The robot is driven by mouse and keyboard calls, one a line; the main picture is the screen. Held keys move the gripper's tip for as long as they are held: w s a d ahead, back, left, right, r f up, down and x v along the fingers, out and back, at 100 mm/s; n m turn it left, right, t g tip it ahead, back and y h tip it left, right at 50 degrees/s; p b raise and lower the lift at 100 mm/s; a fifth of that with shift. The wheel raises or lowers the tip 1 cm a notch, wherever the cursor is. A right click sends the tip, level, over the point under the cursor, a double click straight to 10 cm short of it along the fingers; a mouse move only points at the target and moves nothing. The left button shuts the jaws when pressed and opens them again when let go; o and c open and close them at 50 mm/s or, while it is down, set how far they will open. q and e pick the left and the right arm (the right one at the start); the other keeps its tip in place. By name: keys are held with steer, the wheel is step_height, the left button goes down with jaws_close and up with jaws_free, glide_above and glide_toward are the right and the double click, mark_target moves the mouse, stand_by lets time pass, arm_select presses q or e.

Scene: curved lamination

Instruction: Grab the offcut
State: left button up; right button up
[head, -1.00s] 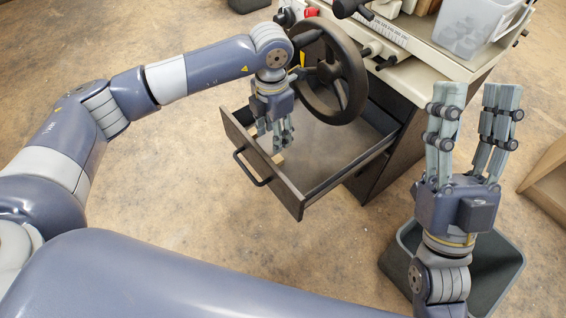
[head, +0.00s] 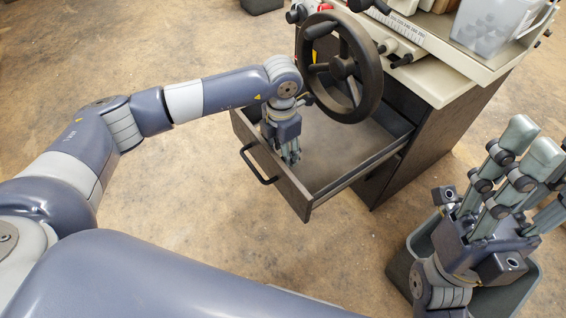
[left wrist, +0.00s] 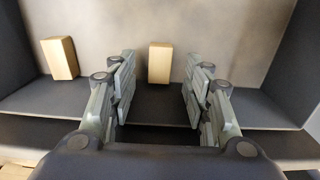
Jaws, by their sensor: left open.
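Two small light wooden blocks lie on the floor of the open drawer in the left wrist view. One offcut (left wrist: 159,62) is straight ahead, beyond and between my left fingertips; the other block (left wrist: 60,57) is near the drawer's left wall. My left gripper (left wrist: 158,88) is open and empty, not touching either block. In the head view my left gripper (head: 291,154) points down into the drawer (head: 352,182), just behind its front panel; neither block can be made out there. My right gripper (head: 515,185) points upward at the right with its fingers spread and nothing between them.
A machine cabinet (head: 435,125) with a large dark handwheel (head: 372,70) stands behind and over the drawer. A clear plastic container (head: 490,28) sits on the machine top. A dark grey bin (head: 400,268) is below my right gripper. The floor in front is clear.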

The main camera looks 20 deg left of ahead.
arm_select(q)
step_height(320, 180, down, 2)
steer(key=shift+f, duration=0.2)
steer(key=shift+r, duration=0.1)
steer(key=c, duration=0.8)
